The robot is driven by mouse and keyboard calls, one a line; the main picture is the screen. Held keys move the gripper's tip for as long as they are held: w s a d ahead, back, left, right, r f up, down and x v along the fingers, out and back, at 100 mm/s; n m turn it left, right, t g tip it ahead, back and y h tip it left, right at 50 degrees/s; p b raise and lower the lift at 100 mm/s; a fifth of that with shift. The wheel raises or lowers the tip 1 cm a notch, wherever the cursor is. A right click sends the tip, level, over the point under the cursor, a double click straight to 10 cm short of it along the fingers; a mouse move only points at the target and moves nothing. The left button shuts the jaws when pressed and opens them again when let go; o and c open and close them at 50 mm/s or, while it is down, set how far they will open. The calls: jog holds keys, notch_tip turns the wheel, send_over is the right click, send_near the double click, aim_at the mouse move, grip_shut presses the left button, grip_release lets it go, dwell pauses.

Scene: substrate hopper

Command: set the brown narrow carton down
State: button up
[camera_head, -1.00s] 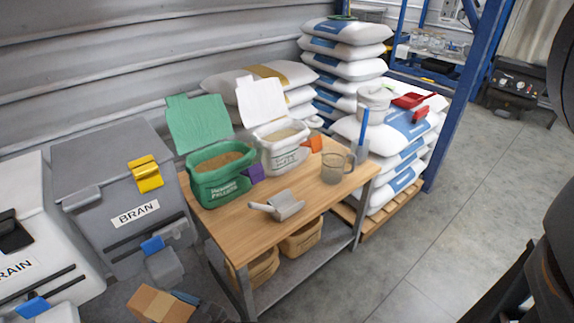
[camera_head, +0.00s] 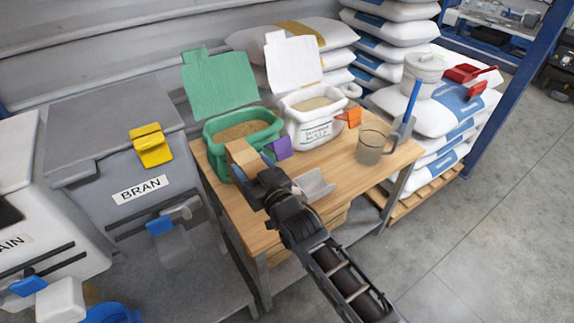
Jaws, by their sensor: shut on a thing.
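The brown narrow carton (camera_head: 239,152) is in my gripper, in front of the green pellet tub on the wooden table. My gripper (camera_head: 249,172) is shut on the carton, and my arm reaches in from the lower right. The gripper covers the carton's lower part, so I cannot tell whether it touches the table or hangs above it. The wooden table (camera_head: 232,208) holds the green tub (camera_head: 212,133) and the white tub (camera_head: 313,128), both with lids raised. A metal scoop (camera_head: 315,187) lies just right of my gripper.
A clear jug (camera_head: 371,146) stands at the table's right end. The grey bran bin (camera_head: 105,150) is left of the table. Stacked white sacks (camera_head: 440,112) stand behind and right. Some bare tabletop shows at the front left and between scoop and jug.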

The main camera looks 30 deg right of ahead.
notch_tip(320, 180, down, 9)
jog(key=shift+a+r, duration=0.1)
jog(key=shift+r, duration=0.1)
dwell(0.3)
jog(key=shift+f+b, duration=0.35)
jog(key=shift+b, duration=0.1)
jog(key=shift+f+b, duration=0.25)
jog(key=shift+b, duration=0.1)
jog(key=o, duration=1.1)
jog(key=shift+o, duration=0.2)
